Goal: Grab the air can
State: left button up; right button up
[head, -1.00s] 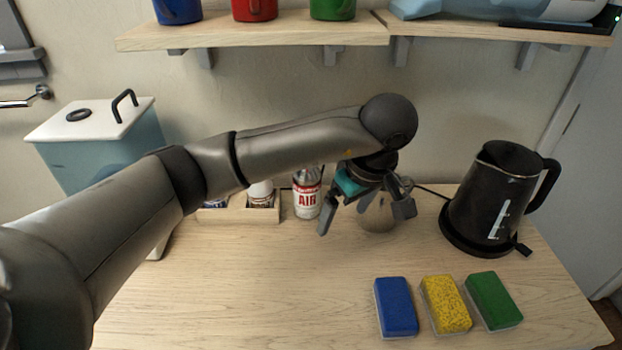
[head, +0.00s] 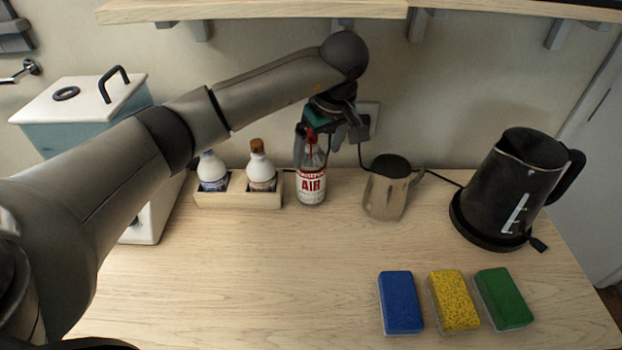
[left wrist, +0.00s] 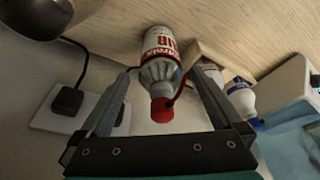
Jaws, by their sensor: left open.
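The air can (head: 311,183) stands upright on the counter near the wall, white and silver with red lettering and a red nozzle. It also shows in the left wrist view (left wrist: 159,58), with its red cap (left wrist: 162,110) between the fingers. My left gripper (head: 328,140) is open above the can, its fingers around the can's upper part. In the left wrist view my left gripper (left wrist: 160,100) has a finger on each side of the can, with gaps. My right gripper is not in view.
A wooden box (head: 238,200) with two bottles is left of the can. A metal pitcher (head: 385,195) and a black kettle (head: 508,195) stand to the right. Blue (head: 400,302), yellow (head: 454,300) and green (head: 504,298) sponges lie in front. A shelf (head: 260,10) hangs above.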

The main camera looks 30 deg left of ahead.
aim_at(311, 172)
pick_arm(q)
jog(key=shift+w+a, duration=0.15)
jog(key=shift+a, duration=0.1)
jog(key=x, duration=0.5)
jog(key=shift+w+a+b, duration=0.15)
jog(key=shift+a+b, duration=0.15)
jog(key=shift+a, duration=0.05)
grip_shut()
dwell(0.3)
